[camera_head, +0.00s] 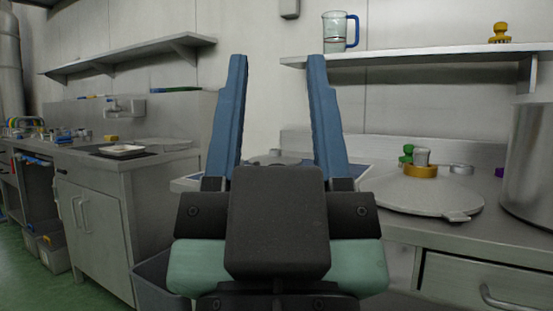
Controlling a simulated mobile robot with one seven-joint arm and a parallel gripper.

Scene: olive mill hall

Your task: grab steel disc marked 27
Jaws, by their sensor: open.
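My gripper (279,72) is in the middle of the head view, its two blue fingers pointing up and spread wide apart. It is open, with nothing between the fingers but wall and a grey shape low down behind it. I cannot make out a steel disc marked 27, and no number is readable. A grey round lid-like disc (425,197) lies on the right counter, with a yellow ring and grey knob on top. Part of another grey round thing (270,158) shows between the fingers, mostly hidden by my gripper.
The right steel counter (400,230) holds a large steel pot (530,165) at the right edge. A wall shelf (430,55) above carries a clear jug (335,32) and a yellow object (500,33). A left counter (85,160) holds a tray (121,150). Green floor (75,290) is open at lower left.

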